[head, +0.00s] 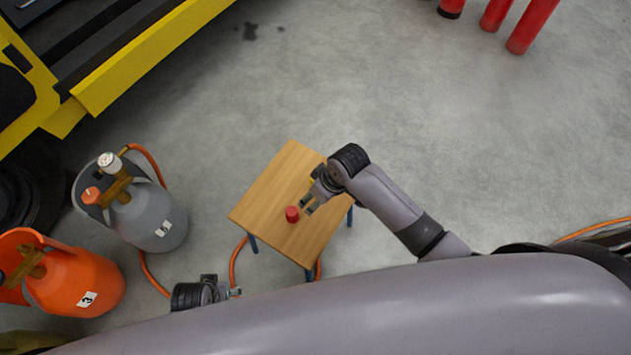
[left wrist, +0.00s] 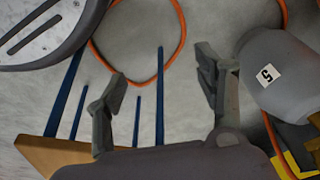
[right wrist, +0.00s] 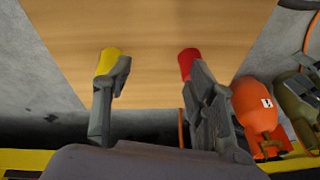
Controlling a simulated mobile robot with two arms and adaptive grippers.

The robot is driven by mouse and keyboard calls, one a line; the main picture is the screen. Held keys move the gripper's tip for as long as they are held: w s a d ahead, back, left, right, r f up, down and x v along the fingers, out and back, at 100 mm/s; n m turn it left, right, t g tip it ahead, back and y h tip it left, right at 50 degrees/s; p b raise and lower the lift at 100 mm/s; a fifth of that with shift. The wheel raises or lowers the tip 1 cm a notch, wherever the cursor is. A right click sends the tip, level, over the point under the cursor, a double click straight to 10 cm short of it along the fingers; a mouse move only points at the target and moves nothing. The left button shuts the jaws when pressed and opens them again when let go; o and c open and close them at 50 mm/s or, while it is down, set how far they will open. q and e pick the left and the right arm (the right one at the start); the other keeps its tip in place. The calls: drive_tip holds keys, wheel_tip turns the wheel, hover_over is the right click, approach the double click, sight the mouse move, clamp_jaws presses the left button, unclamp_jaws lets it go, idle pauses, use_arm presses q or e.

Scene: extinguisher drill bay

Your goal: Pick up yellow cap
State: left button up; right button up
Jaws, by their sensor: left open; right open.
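The yellow cap (right wrist: 108,60) lies on a small wooden table, at the tip of my right gripper's left finger in the right wrist view. That finger partly covers it, and I cannot tell if they touch. A red cap (head: 292,214) stands on the table; in the right wrist view the red cap (right wrist: 188,63) is at the other fingertip. My right gripper (head: 307,206) is open over the table, with bare wood between its fingers. My left gripper (left wrist: 161,72) is open and empty, off the table.
The wooden table (head: 275,190) has blue legs. Left of it stand a grey cylinder (head: 158,220) marked 5 and an orange cylinder (head: 85,285) marked 3, with an orange hose (head: 150,162). A yellow-black machine (head: 130,65) is at upper left. Floor right of the table is mostly clear.

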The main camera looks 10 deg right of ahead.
drive_tip(key=w+d+r+n+g+h+b, duration=0.2)
drive_tip(key=w+r+n+h+b, duration=0.15)
drive_tip(key=w+r+n, duration=0.6)
drive_tip(key=f+m+b, duration=0.1)
drive_tip(key=f, duration=0.2)
drive_tip(key=s+f+m+b, duration=0.1)
drive_tip(key=f, duration=0.2)
drive_tip(key=f+m+b, duration=0.1)
drive_tip(key=f, duration=0.2)
drive_tip(key=shift+s+a+m+y, duration=0.2)
drive_tip(key=shift+m+y, duration=0.15)
wheel_tip(320, 180, down, 4)
drive_tip(key=shift+s+d+f+b, duration=0.15)
drive_tip(key=shift+f+b, duration=0.1)
drive_tip(key=shift+b, duration=0.9)
drive_tip(key=shift+f, duration=0.55)
use_arm(q)
wheel_tip(320, 180, up, 13)
drive_tip(key=t, duration=0.1)
drive_tip(key=shift+a+r, duration=0.15)
use_arm(e)
drive_tip(key=c, duration=0.9)
